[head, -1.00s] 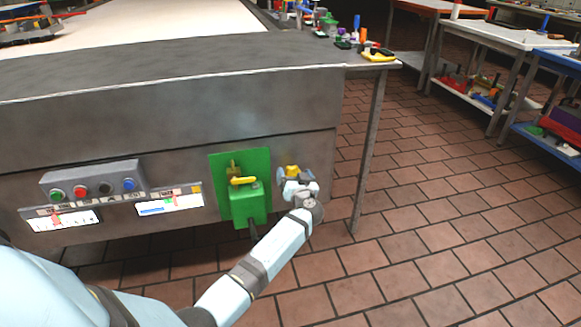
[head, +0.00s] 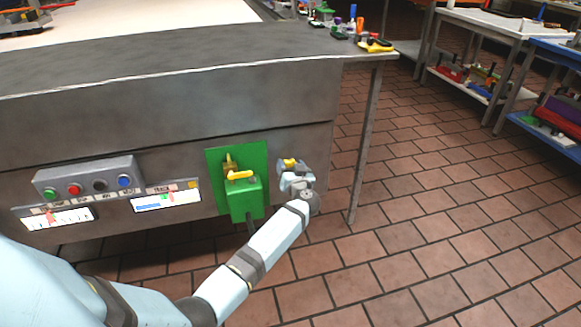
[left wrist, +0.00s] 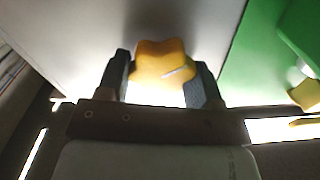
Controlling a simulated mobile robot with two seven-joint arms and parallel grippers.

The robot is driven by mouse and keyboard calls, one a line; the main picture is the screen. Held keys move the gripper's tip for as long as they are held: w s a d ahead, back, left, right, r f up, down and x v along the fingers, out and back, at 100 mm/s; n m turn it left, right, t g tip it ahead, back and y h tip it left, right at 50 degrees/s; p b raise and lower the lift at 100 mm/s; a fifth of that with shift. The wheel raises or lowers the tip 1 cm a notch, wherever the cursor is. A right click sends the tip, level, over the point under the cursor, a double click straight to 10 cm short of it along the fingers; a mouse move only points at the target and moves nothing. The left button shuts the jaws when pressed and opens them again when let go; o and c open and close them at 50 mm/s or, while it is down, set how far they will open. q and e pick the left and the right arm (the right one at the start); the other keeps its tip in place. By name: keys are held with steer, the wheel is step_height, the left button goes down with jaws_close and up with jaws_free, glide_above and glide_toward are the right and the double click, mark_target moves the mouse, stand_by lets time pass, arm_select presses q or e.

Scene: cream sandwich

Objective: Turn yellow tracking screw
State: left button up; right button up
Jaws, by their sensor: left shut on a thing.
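The yellow tracking screw (head: 290,163) is a lobed knob on the grey metal side of the machine, to the right of a green panel. It also shows in the left wrist view (left wrist: 160,62), between the two dark fingers. My left gripper (head: 293,172) reaches it from below, and in the left wrist view my left gripper (left wrist: 160,80) is shut on the knob with a finger on each side. The screw's shaft is hidden. My right gripper is not in view.
The green panel (head: 224,158) carries a green box with a yellow handle (head: 240,176), close to the left of my gripper. A button box (head: 88,180) sits further left. Small tools lie on the bench corner (head: 375,46). The tiled floor (head: 430,220) at right is clear.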

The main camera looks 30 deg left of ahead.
arm_select(q)
steer(key=m, duration=0.4)
steer(key=shift+w, duration=0.1)
steer(key=m, duration=0.3)
steer(key=m+p, duration=0.2)
steer(key=m, duration=0.3)
steer(key=shift+w+d+f+m, duration=0.1)
steer(key=shift+m, duration=0.2)
steer(key=m+p, duration=0.2)
steer(key=m, duration=0.1)
steer(key=shift+m, duration=0.3)
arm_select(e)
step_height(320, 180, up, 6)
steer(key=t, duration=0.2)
arm_select(q)
steer(key=m+p, duration=0.3)
steer(key=m, duration=0.2)
steer(key=shift+f, duration=0.2)
steer(key=shift+f+m+p, duration=0.2)
steer(key=shift+m+p, duration=0.4)
steer(key=shift+m, duration=0.8)
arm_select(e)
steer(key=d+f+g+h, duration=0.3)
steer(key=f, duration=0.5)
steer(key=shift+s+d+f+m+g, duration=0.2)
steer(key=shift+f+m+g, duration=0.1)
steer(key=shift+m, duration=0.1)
